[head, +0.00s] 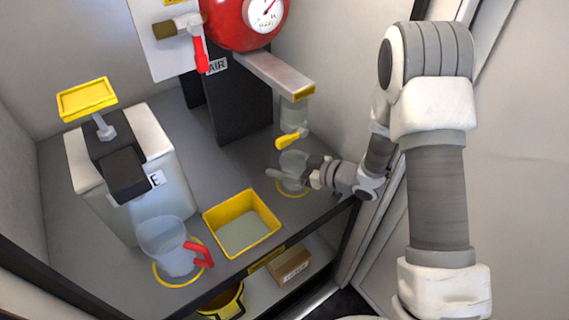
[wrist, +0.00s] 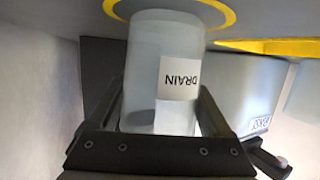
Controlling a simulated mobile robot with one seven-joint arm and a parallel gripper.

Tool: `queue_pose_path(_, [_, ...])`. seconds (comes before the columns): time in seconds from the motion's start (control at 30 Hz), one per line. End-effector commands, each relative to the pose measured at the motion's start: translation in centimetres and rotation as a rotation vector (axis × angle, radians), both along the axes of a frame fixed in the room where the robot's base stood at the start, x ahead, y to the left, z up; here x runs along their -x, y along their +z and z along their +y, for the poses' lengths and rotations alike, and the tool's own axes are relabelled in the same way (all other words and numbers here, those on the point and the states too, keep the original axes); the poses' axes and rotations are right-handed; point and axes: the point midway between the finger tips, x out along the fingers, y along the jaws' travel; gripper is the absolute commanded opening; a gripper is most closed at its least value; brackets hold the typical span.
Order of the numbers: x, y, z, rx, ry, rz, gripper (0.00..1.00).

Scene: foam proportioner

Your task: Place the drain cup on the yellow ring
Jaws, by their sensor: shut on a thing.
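The drain cup (head: 292,160) is a clear, pale cup at the right end of the counter, under the spout. In the wrist view the cup (wrist: 150,60) shows its DRAIN label upside down. My gripper (head: 292,178) comes from the right and is shut on the cup, with a finger on each side (wrist: 160,110). The yellow ring (head: 292,194) is on the counter at the cup's base. In the wrist view the ring (wrist: 230,14) curves around the base end. I cannot tell whether the base touches the counter.
A yellow valve handle (head: 288,141) hangs just above the cup. A yellow tray (head: 240,225) is to the left. A clear jug with a red handle (head: 172,245) stands on another yellow ring. A white tank (head: 155,190) is at the left. The counter's front edge is close to my arm.

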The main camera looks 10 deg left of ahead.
Motion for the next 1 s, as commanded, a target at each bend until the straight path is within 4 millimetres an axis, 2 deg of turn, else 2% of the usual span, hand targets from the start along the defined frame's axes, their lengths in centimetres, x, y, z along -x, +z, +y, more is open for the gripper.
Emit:
queue_pose_path(0.03, [0.0,-0.3,0.0,0.000,0.000,0.000,0.26])
queue_pose_path(0.07, [0.0,-0.3,0.0,0.000,0.000,0.000,0.87])
queue_pose_path(0.13, [0.0,-0.2,0.0,0.001,0.000,0.000,0.99])
queue_pose_path(0.47, [0.0,0.3,0.0,0.000,0.000,0.000,1.00])
queue_pose_path(0.57, [0.3,0.7,-1.3,0.001,-0.005,0.000,1.00])
queue_pose_path(1.0, [3.3,3.3,-9.2,0.001,-0.005,0.001,1.00])
